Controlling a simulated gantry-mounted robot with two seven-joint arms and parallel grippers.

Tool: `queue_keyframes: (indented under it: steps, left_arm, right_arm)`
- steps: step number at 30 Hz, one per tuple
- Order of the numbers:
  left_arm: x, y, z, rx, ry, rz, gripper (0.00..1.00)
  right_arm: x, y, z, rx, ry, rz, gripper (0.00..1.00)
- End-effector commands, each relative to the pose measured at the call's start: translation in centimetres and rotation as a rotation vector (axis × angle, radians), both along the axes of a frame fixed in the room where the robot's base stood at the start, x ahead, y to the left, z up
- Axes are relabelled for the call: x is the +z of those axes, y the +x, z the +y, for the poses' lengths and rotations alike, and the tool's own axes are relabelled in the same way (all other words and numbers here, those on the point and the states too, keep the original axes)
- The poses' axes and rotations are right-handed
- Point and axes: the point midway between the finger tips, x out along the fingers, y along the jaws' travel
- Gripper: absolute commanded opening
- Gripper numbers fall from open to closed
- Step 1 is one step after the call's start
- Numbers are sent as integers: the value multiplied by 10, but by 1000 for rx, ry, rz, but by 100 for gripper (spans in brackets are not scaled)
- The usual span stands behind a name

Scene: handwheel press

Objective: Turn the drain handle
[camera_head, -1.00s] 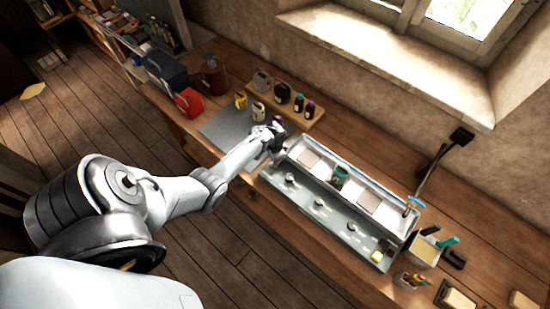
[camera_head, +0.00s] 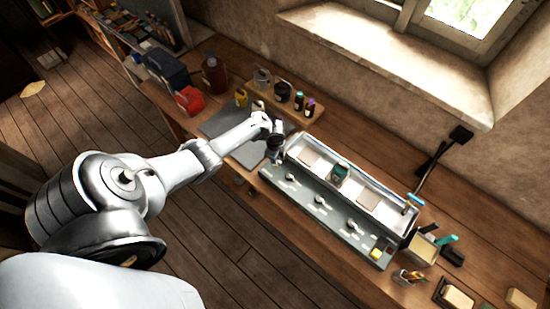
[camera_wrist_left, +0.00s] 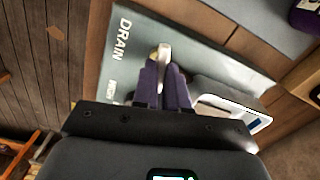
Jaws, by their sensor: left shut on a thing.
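The drain handle (camera_wrist_left: 163,53) shows in the left wrist view as a pale lever beside the white "DRAIN" lettering on a grey-green panel (camera_wrist_left: 205,68). My left gripper (camera_wrist_left: 165,72) has its two purple fingers closed on this lever. In the head view my left gripper (camera_head: 275,158) is at the left end of the panel (camera_head: 333,224), and it hides the drain handle there. My right gripper is in neither view.
Several other levers, one of them at the panel's middle (camera_head: 320,201), line the panel. Bottles on a wooden rack (camera_head: 290,106) stand behind my gripper.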

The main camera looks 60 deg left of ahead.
Motion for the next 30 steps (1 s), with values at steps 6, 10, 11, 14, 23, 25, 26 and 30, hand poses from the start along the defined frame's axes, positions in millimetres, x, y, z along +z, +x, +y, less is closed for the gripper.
queue_keyframes:
  steps: [6,10,11,14,23,25,26,30]
  left_arm:
    - [-1,0,1,-138,1,0,0]
    - [-1,0,0,-191,0,0,0]
    - [0,0,0,-200,0,-1,0]
    - [0,0,0,-224,0,0,0]
    - [0,0,-1,-246,-1,-1,0]
    - [0,0,-1,-247,-1,-1,0]
    - [0,0,-1,-247,-1,-1,0]
    - [0,0,-1,-246,-1,-1,14]
  right_arm:
    - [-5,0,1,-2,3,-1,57]
    - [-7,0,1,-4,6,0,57]
    - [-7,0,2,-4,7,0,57]
    - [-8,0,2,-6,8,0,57]
    - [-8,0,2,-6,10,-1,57]
    - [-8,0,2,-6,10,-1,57]
    - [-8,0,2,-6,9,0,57]
    - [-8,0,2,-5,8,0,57]
